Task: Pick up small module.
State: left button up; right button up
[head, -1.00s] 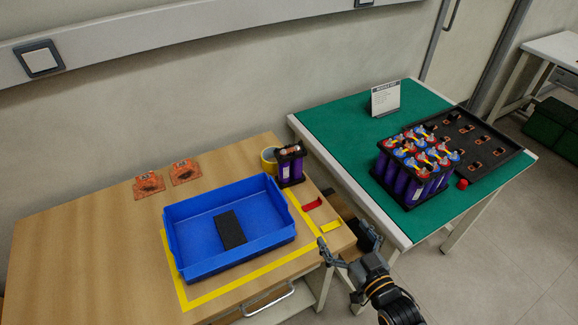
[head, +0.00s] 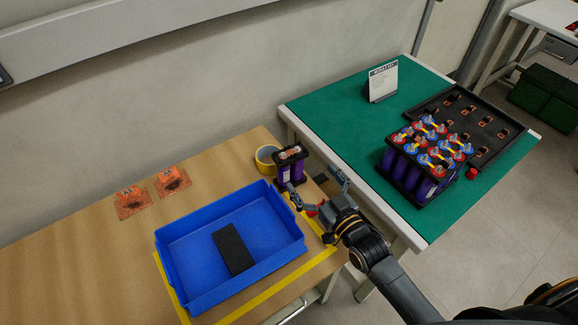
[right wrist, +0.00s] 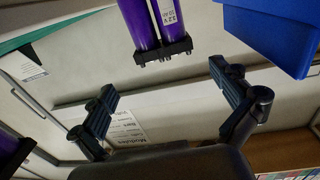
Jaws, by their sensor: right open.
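The small module (head: 289,166), purple cells between black end pieces, stands upright on the wooden table (head: 90,250) at the back right corner of the blue bin. My right gripper (head: 316,184) is open and empty, close to the module on its near right side. In the right wrist view the module (right wrist: 152,28) appears at the top, beyond and roughly between the spread fingers (right wrist: 163,82). It is not touched there, and its upper part is cut off. My left gripper is not in view.
The blue bin (head: 190,243) with a black pad (head: 234,250) lies left of my right gripper. A yellow tape roll (head: 265,157) sits beside the module. The green table (head: 330,112) carries a larger module (head: 422,160), a black tray (head: 510,125) and a sign (head: 382,82).

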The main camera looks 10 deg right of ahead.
aim_at(295, 160)
jog(key=x, duration=0.3)
jog(key=shift+w+a, duration=0.2)
jog(key=shift+w, duration=0.3)
jog(key=shift+w+a, duration=0.2)
jog(key=shift+w, duration=0.25)
jog(key=x, duration=0.3)
jog(key=shift+w+a+p, duration=0.25)
jog(key=shift+w+p, duration=0.05)
jog(key=shift+p, duration=0.1)
jog(key=shift+w+a, duration=0.15)
jog(key=shift+w, duration=0.2)
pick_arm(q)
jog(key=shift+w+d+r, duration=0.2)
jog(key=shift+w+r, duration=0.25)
pick_arm(e)
jog(key=shift+c, duration=0.2)
